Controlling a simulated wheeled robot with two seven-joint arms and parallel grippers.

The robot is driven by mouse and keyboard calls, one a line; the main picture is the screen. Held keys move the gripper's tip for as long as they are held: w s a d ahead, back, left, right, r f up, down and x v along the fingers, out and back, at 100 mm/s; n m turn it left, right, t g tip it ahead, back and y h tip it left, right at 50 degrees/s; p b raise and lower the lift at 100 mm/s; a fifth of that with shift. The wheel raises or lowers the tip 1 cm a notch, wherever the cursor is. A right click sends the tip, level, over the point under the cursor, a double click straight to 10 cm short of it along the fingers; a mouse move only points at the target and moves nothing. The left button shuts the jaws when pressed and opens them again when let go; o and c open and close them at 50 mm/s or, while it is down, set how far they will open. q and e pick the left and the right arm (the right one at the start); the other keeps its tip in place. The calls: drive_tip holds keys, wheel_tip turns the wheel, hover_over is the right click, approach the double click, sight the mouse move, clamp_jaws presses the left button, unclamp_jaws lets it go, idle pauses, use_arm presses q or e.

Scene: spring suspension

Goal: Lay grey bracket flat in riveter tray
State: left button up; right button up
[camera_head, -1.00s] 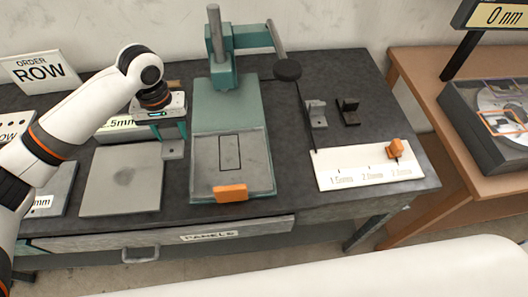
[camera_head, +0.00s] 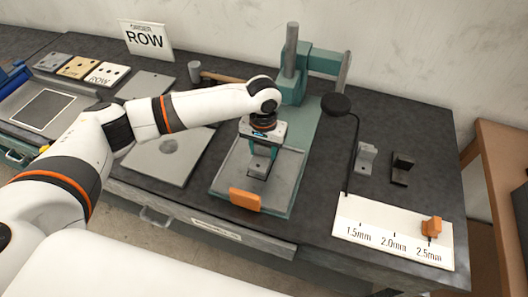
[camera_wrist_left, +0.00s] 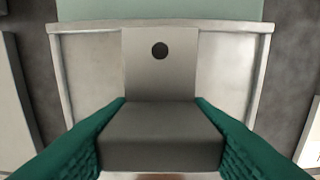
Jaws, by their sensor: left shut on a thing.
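The grey bracket (camera_head: 258,166) is held by my left gripper (camera_head: 263,153) over the middle of the riveter tray (camera_head: 228,168) in the head view. In the left wrist view the bracket (camera_wrist_left: 160,138) is a block gripped between two green fingers, with a flat plate (camera_wrist_left: 160,75) that has one dark round hole. The tray (camera_wrist_left: 90,75) shows on both sides of it. I cannot tell whether the bracket touches the tray floor. The outline marked on the tray is mostly hidden. My right gripper is not in view.
The green riveter column (camera_head: 291,60) and its black-knobbed lever (camera_head: 336,105) stand behind and right. An orange block (camera_head: 245,199) is at the tray's front edge. A grey bracket (camera_head: 365,157), a dark bracket (camera_head: 402,168) and a white gauge board (camera_head: 390,232) are to the right.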

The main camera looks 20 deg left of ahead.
use_arm(q)
drive_tip(key=shift+f, duration=1.1)
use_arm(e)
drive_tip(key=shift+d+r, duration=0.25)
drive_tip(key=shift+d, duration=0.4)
use_arm(q)
drive_tip(key=o, duration=1.2)
drive_tip(key=shift+f, duration=0.1)
drive_tip(key=shift+r, duration=0.5)
wheel_tip(320, 180, up, 11)
drive_tip(key=shift+r+b, duration=0.15)
drive_tip(key=shift+b, duration=1)
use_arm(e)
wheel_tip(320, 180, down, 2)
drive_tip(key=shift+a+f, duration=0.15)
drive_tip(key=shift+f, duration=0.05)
use_arm(q)
drive_tip(key=shift+s, duration=0.1)
